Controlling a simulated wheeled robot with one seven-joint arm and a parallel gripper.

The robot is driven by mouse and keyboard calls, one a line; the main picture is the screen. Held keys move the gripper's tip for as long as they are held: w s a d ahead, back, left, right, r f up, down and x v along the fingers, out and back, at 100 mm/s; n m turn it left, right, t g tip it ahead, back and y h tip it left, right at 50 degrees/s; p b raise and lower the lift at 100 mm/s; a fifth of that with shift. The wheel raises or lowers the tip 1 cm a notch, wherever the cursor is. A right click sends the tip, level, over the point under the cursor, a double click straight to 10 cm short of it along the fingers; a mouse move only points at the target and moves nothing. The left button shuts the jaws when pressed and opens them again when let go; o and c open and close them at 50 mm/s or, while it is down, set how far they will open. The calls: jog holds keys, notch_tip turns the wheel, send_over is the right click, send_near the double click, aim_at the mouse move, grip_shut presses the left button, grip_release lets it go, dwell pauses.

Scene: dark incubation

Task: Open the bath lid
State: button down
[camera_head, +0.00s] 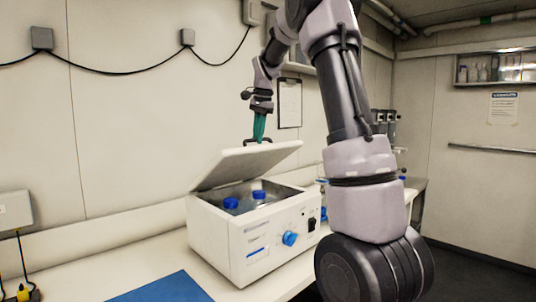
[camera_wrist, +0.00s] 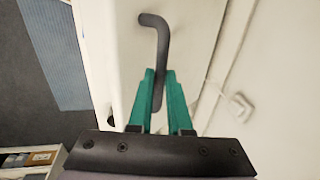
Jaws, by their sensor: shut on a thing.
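The white water bath (camera_head: 255,238) stands on the bench. Its lid (camera_head: 245,163) is tilted up at the back, leaving the basin partly uncovered. Blue-capped bottles (camera_head: 258,197) show inside the basin. A dark bar handle is on the lid, and it shows large in the wrist view (camera_wrist: 160,40). My gripper (camera_head: 259,137) is above the lid with its green fingers pointing down to the handle. In the wrist view the green fingers (camera_wrist: 160,92) are closed around the lower part of the handle. The exact contact is partly hidden by the fingers.
A blue mat (camera_head: 165,288) lies on the bench at the front left of the bath. A clipboard (camera_head: 289,103) hangs on the wall behind. A wall box (camera_head: 14,210) with cables is at far left.

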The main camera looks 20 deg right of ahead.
jog(key=w+a+r, duration=0.3)
jog(key=w, duration=0.4)
jog(key=w+a+r, duration=0.3)
jog(key=w, duration=0.5)
jog(key=shift+a, duration=0.3)
jog(key=shift+w, duration=0.1)
jog(key=c, duration=0.8)
grip_release()
jog(key=shift+c, duration=0.2)
jog(key=shift+r, duration=0.1)
jog(key=shift+d, duration=0.1)
